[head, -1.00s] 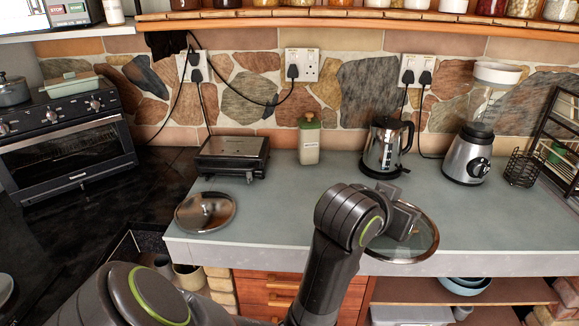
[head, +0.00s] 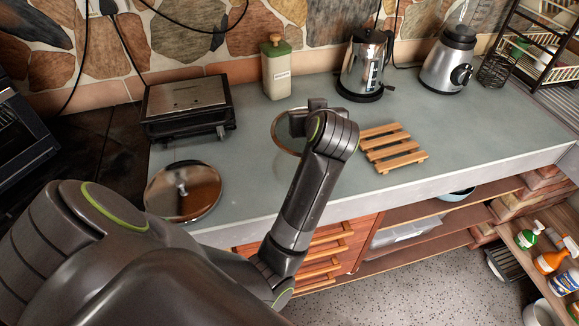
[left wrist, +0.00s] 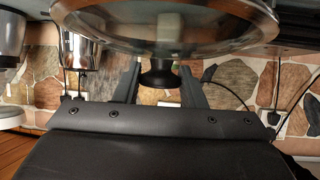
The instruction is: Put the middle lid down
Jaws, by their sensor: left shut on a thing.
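A glass lid with a metal rim (head: 286,138) is at my left gripper (head: 304,117) over the middle of the grey counter (head: 235,150); my arm hides part of it. In the left wrist view the lid (left wrist: 165,30) fills the top, and its dark knob (left wrist: 158,76) sits between the two fingers of my left gripper (left wrist: 160,84). I cannot tell whether the rim touches the counter. Another round lid (head: 183,193) with a knob lies on the counter at the left. My right gripper is not in view.
A wooden slatted trivet (head: 393,148) lies empty to the right of the held lid. Behind stand a black grill (head: 188,108), a green-topped canister (head: 276,68), a kettle (head: 365,65) and a blender (head: 448,60). Counter between the left lid and held lid is clear.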

